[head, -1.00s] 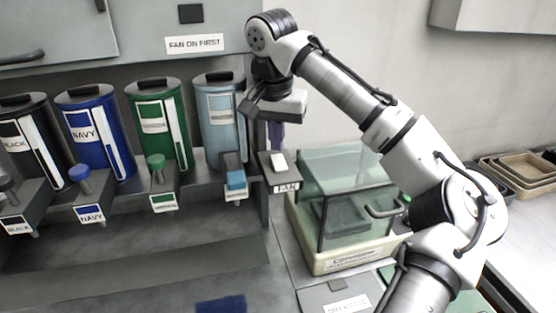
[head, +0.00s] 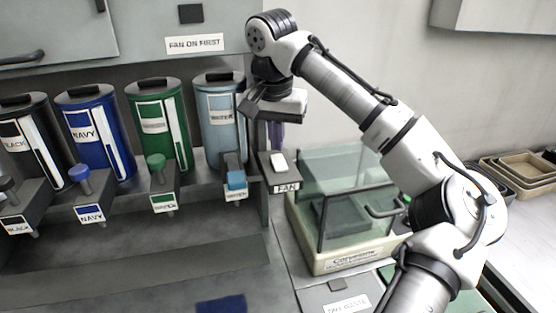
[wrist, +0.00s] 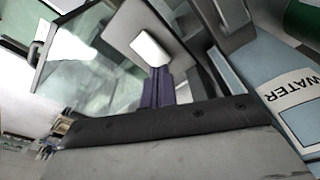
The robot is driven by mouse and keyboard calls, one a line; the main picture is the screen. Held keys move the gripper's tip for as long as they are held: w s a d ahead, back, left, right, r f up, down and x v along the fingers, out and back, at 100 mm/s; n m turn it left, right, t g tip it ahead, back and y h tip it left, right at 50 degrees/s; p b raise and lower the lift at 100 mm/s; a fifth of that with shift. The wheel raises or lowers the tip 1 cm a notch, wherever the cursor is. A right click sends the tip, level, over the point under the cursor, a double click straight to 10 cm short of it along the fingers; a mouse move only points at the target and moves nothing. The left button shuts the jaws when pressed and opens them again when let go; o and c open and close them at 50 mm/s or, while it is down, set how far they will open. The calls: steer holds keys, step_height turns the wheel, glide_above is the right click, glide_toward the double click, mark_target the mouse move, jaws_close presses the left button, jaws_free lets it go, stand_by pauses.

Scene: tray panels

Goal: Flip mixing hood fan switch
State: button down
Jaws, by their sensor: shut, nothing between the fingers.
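The fan switch is a white rocker (head: 279,162) on a grey box with a FAN label (head: 286,188), at the right end of the dispenser row. It also shows in the wrist view as a white rounded plate (wrist: 150,47). My gripper (head: 277,146) hangs just behind and above the switch in the head view, with purple fingers pointing down. In the wrist view the fingers (wrist: 158,72) are together, empty, and their tips appear close to the rocker's lower edge. I cannot tell whether they touch it.
Dispensers stand to the left, the light-blue water one (head: 220,115) closest to my gripper. A glass-walled box (head: 345,205) with a handle stands right of the switch. A FAN ON FIRST sign (head: 195,44) is on the hood above. Stacked trays (head: 525,170) lie far right.

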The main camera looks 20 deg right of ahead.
mark_target(277, 157)
steer(key=shift+f+b, duration=0.5)
steer(key=shift+f, duration=0.4)
stand_by(0.4)
step_height(277, 157, up, 7)
steer(key=p, duration=0.7)
stand_by(0.5)
